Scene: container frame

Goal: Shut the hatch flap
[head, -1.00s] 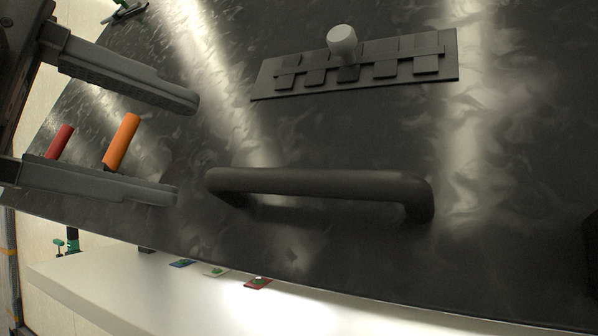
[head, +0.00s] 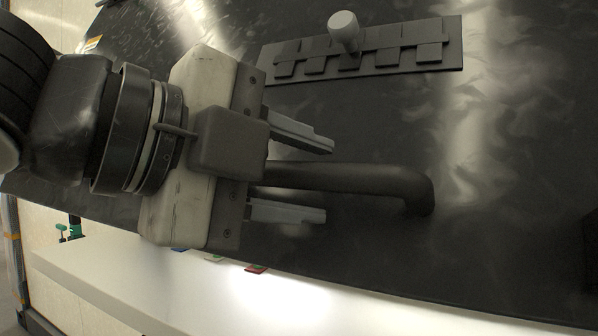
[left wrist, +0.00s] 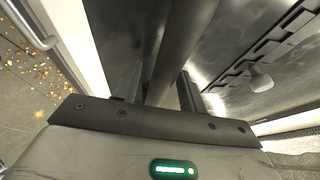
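The hatch flap (head: 510,180) is a large dark, glossy panel filling most of the head view. A black bar handle (head: 370,180) is fixed across its lower part. My left gripper (head: 329,180) is open, with one finger above the bar and one below it. The gripper body hides the handle's left end. In the left wrist view the handle (left wrist: 178,50) runs between the fingers. I see a gap between bar and fingers in the head view. My right gripper is not in view.
A dark latch strip with a pale grey knob (head: 343,27) sits on the flap above the handle. Below the flap's lower edge is a white surface (head: 200,295) with small coloured pieces, one a red tile (head: 256,269). A dark object (head: 591,250) stands at the right edge.

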